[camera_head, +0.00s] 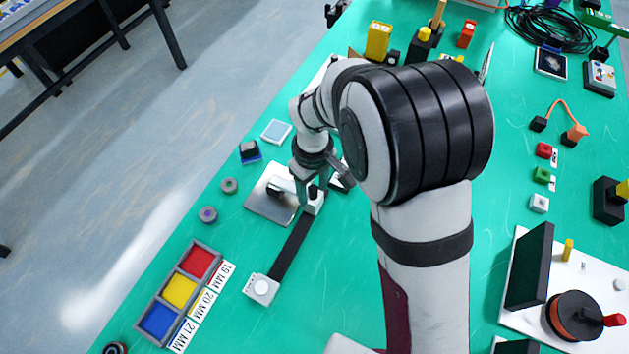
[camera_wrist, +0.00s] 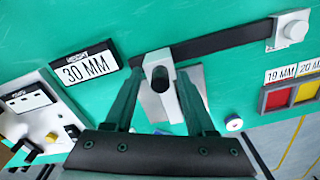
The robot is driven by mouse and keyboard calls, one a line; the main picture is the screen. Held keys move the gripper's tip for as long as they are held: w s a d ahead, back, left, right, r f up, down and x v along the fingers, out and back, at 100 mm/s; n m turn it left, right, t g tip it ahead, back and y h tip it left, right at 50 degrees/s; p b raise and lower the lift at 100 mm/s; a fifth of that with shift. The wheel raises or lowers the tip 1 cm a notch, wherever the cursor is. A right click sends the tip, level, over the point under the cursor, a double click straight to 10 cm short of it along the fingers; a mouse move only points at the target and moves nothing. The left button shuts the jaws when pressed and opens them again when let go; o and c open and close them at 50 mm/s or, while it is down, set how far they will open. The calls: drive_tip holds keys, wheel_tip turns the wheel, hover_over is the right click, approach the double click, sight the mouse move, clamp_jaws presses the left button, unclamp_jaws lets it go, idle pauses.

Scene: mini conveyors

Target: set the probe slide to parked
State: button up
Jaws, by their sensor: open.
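The probe slide has a black rail (camera_head: 292,247), which also shows in the wrist view (camera_wrist: 235,40). A white end block (camera_head: 262,290) with a round knob sits at the rail's near end; it also shows in the wrist view (camera_wrist: 290,30). A pale carriage with a dark round post (camera_wrist: 160,78) is at the other end, over a metal plate (camera_head: 262,208). My gripper (camera_wrist: 159,85) is open, with one finger on each side of the carriage and post. In the head view my gripper (camera_head: 308,190) partly hides the carriage. I cannot tell whether the fingers touch it.
A "30 MM" label (camera_wrist: 86,68) lies beside the carriage end of the rail. A tray (camera_head: 160,290) with red, yellow and blue compartments stands left of the white end block. A grey ring (camera_head: 229,185) and a purple-centred ring (camera_head: 208,214) lie left of the plate.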

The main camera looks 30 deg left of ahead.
clamp_jaws()
idle(1.4)
